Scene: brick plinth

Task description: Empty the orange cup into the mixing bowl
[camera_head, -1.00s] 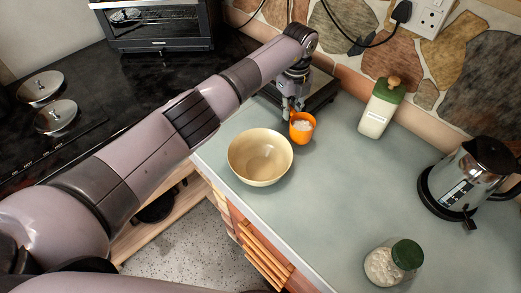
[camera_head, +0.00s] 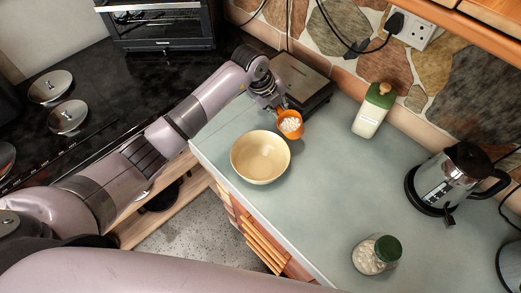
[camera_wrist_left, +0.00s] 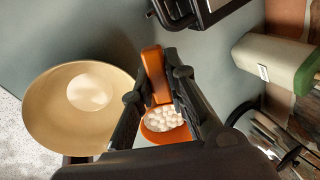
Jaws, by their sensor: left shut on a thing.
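The orange cup (camera_head: 290,126) holds several small white pieces and is up beside the mixing bowl's upper right rim in the head view. My left gripper (camera_head: 280,108) is shut on the cup. In the left wrist view the cup (camera_wrist_left: 152,75) sits between the fingers of my left gripper (camera_wrist_left: 158,95), with the white pieces (camera_wrist_left: 163,118) inside it. The cream mixing bowl (camera_head: 260,157) stands on the counter and looks empty. It also shows at the left of the left wrist view (camera_wrist_left: 50,110). My right gripper is not in view.
A green-and-white bottle (camera_head: 372,112) stands behind, to the right. A kettle (camera_head: 447,178) is at the far right, and a green-lidded jar (camera_head: 376,254) is at the front right. A flat dark appliance (camera_head: 302,82) lies behind the cup. The middle counter is clear.

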